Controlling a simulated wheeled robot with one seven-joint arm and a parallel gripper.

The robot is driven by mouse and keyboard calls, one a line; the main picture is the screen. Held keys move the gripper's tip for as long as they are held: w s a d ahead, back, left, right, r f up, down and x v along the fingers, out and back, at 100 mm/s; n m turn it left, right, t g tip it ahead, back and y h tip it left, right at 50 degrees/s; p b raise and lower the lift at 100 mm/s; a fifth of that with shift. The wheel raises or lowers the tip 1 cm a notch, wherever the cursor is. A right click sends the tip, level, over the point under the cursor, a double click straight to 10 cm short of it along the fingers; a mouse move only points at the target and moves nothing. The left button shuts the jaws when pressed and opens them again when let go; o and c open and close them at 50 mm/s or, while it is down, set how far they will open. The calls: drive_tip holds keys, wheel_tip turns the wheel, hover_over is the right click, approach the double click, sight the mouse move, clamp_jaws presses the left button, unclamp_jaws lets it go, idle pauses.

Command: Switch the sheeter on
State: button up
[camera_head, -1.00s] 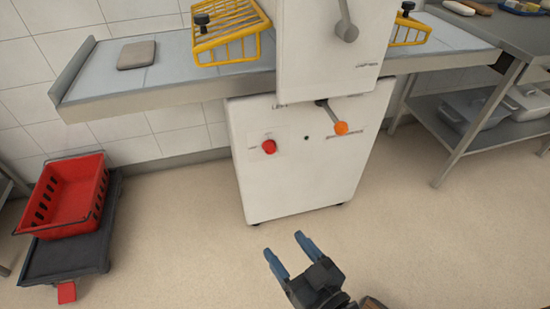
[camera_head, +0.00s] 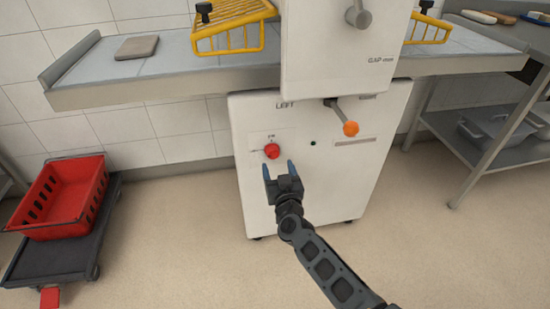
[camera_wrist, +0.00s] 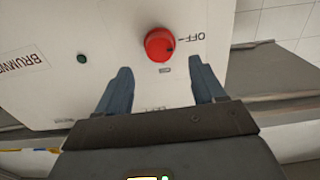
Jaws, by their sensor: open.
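The sheeter (camera_head: 345,60) is a white machine with a conveyor bed running out to both sides. On the front of its lower cabinet is a round red switch knob (camera_head: 272,151). In the wrist view the red knob (camera_wrist: 159,44) has a dark mark on its edge toward the printed "OFF", and it appears just beyond the fingertips. My gripper (camera_head: 282,170) is open and empty, its blue fingers just below the knob in the head view. In the wrist view my gripper (camera_wrist: 162,68) has the knob in line with the gap between its fingers. I cannot tell whether they touch.
An orange-ended lever (camera_head: 350,129) sticks out to the upper right of the knob. A small dark button (camera_head: 313,143) lies between them. A red crate (camera_head: 62,197) sits on a dark dolly at left. A steel table (camera_head: 490,100) stands at right. Yellow guards (camera_head: 232,25) are above.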

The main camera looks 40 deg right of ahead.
sight(274, 154)
drive_tip(key=shift+b+x, duration=0.6)
drive_tip(key=shift+x, duration=2.6)
drive_tip(key=shift+c, duration=0.2)
drive_tip(key=c, duration=1)
